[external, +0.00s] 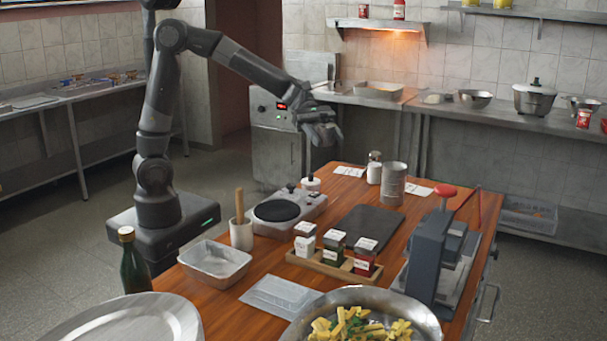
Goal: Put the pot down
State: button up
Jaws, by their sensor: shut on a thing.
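My gripper (323,133) is raised in the air behind the far end of the wooden table, and it is shut. What it grips is small, dark grey and blends with the fingers, so I cannot tell its shape or whether it is a pot. A larger lidded metal pot (534,99) stands on the back counter at the right, well away from my gripper.
The wooden table (225,302) also bears a tall metal can (393,184), a shaker (374,172), a dark board (365,231), a spice rack (333,265), a metal tray (215,262) and a red-knobbed press (430,258). A green bottle (134,265) stands at the left.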

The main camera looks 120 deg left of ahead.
jog(key=a, duration=0.3)
jog(key=shift+w+a+r, duration=0.15)
notch_tip(320, 180, down, 9)
send_over(350, 196)
notch_tip(350, 196, down, 8)
jog(key=shift+r, duration=0.15)
jog(key=shift+w+a+f, duration=0.1)
jog(key=shift+f, duration=1.95)
jog(key=shift+f, duration=0.1)
jog(key=o, duration=1.6)
jog(key=shift+n, duration=0.3)
